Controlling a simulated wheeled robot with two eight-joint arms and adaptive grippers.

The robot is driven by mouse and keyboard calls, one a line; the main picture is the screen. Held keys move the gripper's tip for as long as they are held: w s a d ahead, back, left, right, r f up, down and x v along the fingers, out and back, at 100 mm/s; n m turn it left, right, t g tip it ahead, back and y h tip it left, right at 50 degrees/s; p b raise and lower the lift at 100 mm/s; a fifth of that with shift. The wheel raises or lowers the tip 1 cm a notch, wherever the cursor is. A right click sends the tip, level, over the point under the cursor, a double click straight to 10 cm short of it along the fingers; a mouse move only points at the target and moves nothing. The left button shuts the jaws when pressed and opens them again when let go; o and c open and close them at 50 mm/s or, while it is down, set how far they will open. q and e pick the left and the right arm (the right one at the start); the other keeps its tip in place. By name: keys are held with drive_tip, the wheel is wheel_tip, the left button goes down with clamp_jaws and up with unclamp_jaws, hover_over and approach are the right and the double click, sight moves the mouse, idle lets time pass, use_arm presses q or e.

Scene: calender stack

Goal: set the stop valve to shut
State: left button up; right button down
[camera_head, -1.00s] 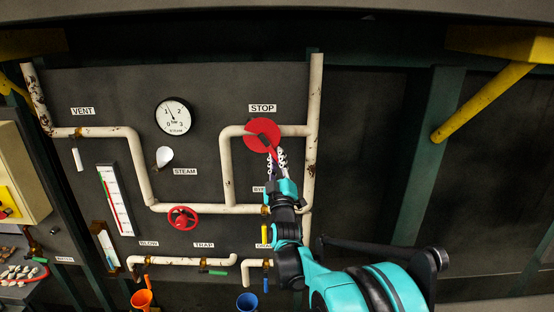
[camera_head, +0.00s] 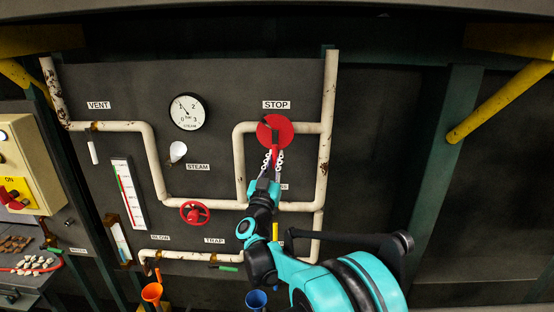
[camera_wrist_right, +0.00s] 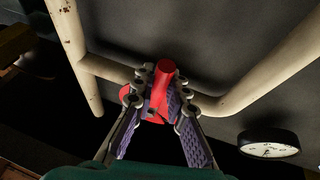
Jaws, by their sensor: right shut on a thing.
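The stop valve (camera_head: 265,128) is a red round disc with a red bar handle, on the pipe under the STOP label (camera_head: 276,105). My right gripper (camera_head: 271,158) reaches up to it from below, with its fingers at the handle, which points about straight down. In the right wrist view, the red handle (camera_wrist_right: 166,72) sits between the two fingers of my right gripper (camera_wrist_right: 162,92), which are closed on it. The fingers hide part of the disc behind. My left gripper is not in view.
A red handwheel (camera_head: 194,212) and a pressure gauge (camera_head: 187,112) are left of the valve. White pipes run around it, with a vertical pipe (camera_head: 327,110) close on its right.

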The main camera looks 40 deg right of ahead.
idle(0.4)
drive_tip(key=c, duration=1.5)
unclamp_jaws()
drive_tip(key=v, duration=1.2)
drive_tip(key=shift+a, duration=0.1)
